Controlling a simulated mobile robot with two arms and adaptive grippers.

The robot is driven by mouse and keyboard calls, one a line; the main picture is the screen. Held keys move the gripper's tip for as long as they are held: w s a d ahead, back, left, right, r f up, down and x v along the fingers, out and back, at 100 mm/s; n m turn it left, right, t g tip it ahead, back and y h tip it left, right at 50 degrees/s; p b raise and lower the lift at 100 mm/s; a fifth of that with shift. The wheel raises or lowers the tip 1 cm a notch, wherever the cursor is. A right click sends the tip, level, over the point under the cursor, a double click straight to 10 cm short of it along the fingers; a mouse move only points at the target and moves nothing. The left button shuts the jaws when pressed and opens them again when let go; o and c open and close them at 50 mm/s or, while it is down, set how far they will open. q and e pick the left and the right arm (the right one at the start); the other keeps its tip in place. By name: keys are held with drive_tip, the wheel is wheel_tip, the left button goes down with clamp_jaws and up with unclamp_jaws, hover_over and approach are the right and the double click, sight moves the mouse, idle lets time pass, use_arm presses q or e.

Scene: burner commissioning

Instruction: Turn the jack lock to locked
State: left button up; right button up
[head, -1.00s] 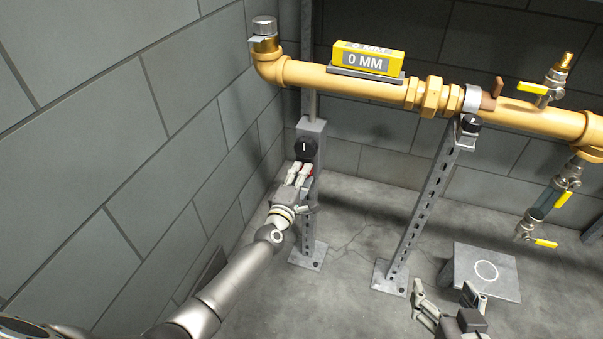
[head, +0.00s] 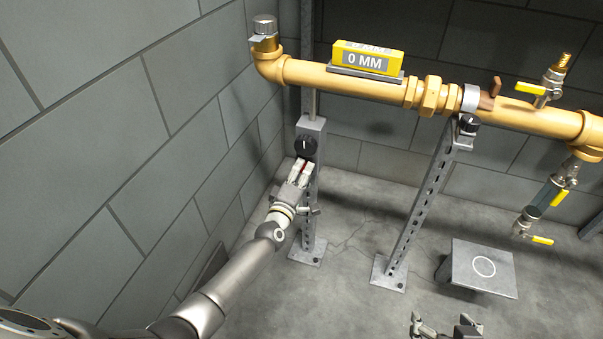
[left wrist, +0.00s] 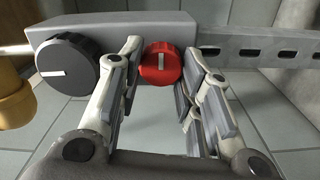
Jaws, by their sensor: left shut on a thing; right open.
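The red knob (left wrist: 160,63), with a pale line on its face, sits on the end of the grey jack box (left wrist: 200,25); I take it to be the jack lock. In the left wrist view its line runs roughly up the picture. My left gripper (head: 300,168) is shut on it, one finger on each side; it also shows in the left wrist view (left wrist: 160,85). In the head view the fingers mostly hide the red knob. A larger black knob (head: 305,145) with a white line sits just above it. My right gripper (head: 447,328) is open and empty at the bottom edge.
The jack box is on a slotted post under a yellow pipe (head: 310,77). A yellow level (head: 366,58) on the pipe reads 0 MM. A second slotted post (head: 425,200) stands to the right. A block wall (head: 130,150) is close on the left.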

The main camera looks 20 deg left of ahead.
use_arm(q)
drive_tip(key=shift+f, duration=0.15)
drive_tip(key=o, duration=1)
drive_tip(key=shift+o, duration=0.2)
drive_tip(key=shift+s, duration=0.1)
drive_tip(key=s, duration=1.2)
drive_tip(key=shift+a, duration=0.2)
